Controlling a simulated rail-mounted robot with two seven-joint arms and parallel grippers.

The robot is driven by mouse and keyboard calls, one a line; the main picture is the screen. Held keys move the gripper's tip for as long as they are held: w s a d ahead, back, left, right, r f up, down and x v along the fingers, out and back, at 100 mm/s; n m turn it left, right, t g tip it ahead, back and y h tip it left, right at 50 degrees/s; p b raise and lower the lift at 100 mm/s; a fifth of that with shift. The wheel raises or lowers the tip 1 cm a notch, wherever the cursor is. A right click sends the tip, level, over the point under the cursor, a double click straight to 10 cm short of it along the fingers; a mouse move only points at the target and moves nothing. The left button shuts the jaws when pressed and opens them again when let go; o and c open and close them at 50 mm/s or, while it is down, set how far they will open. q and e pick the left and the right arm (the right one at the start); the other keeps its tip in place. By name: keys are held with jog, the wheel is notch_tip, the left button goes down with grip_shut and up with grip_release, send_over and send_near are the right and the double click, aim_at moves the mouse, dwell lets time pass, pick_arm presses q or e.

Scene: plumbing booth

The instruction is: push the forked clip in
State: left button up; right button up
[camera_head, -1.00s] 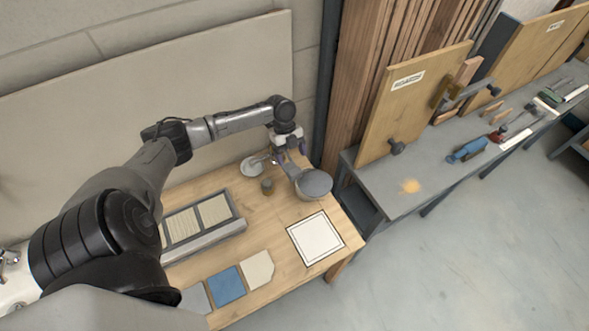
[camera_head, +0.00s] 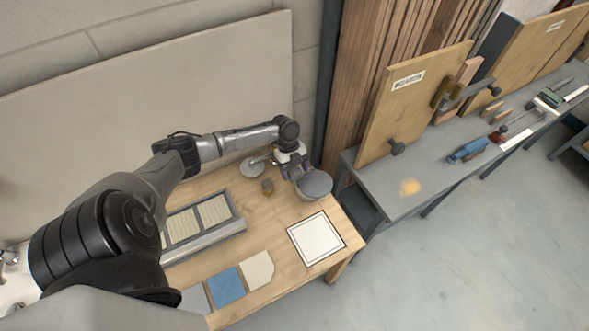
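My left gripper (camera_head: 298,173) reaches over the far right part of the wooden table (camera_head: 270,220). It points down beside a round grey-topped pot (camera_head: 316,184). Its fingertips are small and partly hidden by its own body, so I cannot tell whether they are open or shut. I cannot make out a forked clip in this view. A white round base with a metal fitting (camera_head: 252,167) stands just left of the gripper. My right gripper is not in view.
A small brown jar (camera_head: 267,187) stands near the gripper. A tray with light panels (camera_head: 200,222), a white framed square (camera_head: 316,238), a blue tile (camera_head: 227,286) and a beige tile (camera_head: 257,269) lie on the table. A grey bench (camera_head: 430,180) with tools stands at right.

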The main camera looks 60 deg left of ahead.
pick_arm(q)
jog(key=c, duration=1.1)
jog(key=a+b, duration=0.3)
jog(key=a, duration=0.2)
jog(key=shift+a+f, duration=0.15)
jog(key=shift+a, duration=0.25)
jog(key=o, duration=1)
jog(key=shift+o, duration=1.4)
jog(key=shift+r, duration=0.25)
